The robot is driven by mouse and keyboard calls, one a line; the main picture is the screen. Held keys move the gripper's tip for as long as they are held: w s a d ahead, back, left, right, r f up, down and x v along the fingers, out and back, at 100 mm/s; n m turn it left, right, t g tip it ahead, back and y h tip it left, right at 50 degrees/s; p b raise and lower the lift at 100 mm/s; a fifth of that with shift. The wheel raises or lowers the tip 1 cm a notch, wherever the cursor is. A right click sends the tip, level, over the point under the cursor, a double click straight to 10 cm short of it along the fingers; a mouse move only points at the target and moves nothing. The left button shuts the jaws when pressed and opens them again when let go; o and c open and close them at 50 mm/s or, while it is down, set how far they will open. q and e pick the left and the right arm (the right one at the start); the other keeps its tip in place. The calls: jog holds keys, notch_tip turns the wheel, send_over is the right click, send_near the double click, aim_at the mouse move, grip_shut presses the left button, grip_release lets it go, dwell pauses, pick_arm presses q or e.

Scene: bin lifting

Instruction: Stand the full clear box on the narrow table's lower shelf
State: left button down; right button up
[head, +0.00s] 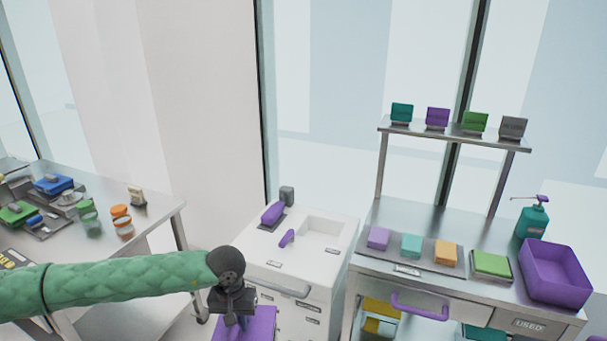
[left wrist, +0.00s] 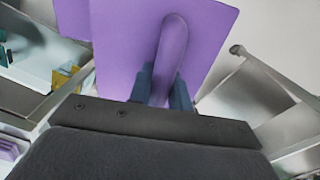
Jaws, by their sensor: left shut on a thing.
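My left gripper (head: 242,319) is at the bottom centre of the head view, in front of the white cabinet. It is shut on the handle of a flat purple panel (head: 263,326). In the left wrist view the fingers (left wrist: 163,88) close on both sides of the purple bar handle (left wrist: 174,45), which stands on the purple panel (left wrist: 122,45). I cannot tell whether a clear box hangs below the panel; no clear walls or contents show. A metal table (head: 165,205) at the left has a lower shelf (head: 125,297). My right gripper is not in view.
A white sink cabinet (head: 338,262) stands between the left table and a right-hand workbench (head: 375,215). The workbench carries sponges, a purple bin (head: 553,273) and a pump bottle (head: 533,219). Jars (head: 121,221) and tools lie on the left table. Part of its lower shelf looks bare.

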aim_at(224, 330)
pick_arm(q)
jog(key=a, duration=0.1)
jog(key=a+r, duration=0.1)
jog(key=a, duration=0.1)
jog(key=shift+s, duration=0.2)
jog(key=shift+w+a+r, duration=0.15)
jog(key=shift+a, duration=0.35)
dwell(0.3)
